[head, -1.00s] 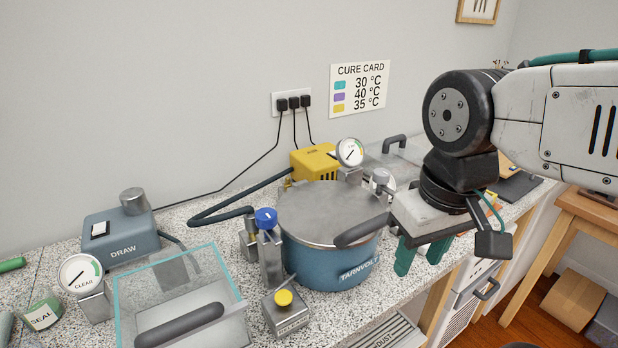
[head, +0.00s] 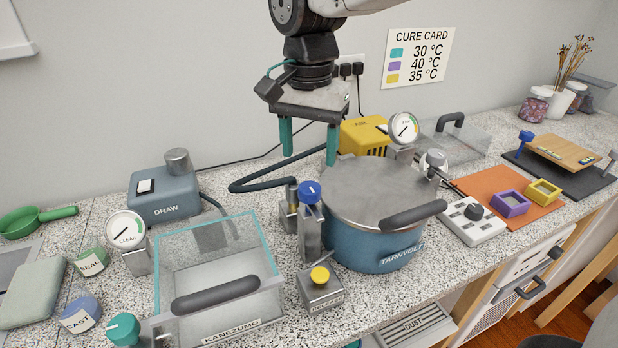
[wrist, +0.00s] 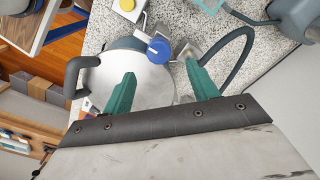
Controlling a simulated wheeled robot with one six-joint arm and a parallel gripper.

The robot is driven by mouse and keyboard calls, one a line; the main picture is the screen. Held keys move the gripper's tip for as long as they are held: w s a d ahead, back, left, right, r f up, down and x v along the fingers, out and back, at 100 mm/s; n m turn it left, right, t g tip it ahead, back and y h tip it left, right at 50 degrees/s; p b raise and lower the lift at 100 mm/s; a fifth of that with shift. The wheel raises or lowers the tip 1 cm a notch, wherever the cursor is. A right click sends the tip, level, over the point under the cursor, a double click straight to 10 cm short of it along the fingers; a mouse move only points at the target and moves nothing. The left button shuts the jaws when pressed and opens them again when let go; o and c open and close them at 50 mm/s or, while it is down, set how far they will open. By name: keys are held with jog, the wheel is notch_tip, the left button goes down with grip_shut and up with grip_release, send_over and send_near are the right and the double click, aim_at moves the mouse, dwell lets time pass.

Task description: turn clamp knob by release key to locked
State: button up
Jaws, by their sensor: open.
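The clamp knob (head: 310,192) is a round blue knob on top of a grey metal post at the left side of the blue pressure pot (head: 375,245). A pale mark shows on its top. The release key (head: 320,275) is a yellow button on a grey box just in front of it. My gripper (head: 309,158) is open and empty, with its teal fingers pointing down above and behind the knob. In the wrist view the blue knob (wrist: 158,49) shows between and beyond the fingertips, apart from them. The yellow key (wrist: 127,5) shows at the top edge.
The pot's lid has a dark handle (head: 414,214) and a gauge (head: 403,127). A dark hose (head: 265,187) curves behind the knob. A clear vacuum chamber (head: 215,265) stands left of it. A yellow compressor (head: 364,136) is behind the pot.

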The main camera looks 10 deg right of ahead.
aim_at(310, 186)
notch_tip(310, 186, down, 7)
jog(key=shift+d+r, duration=0.1)
dwell(0.3)
jog(key=c, duration=1)
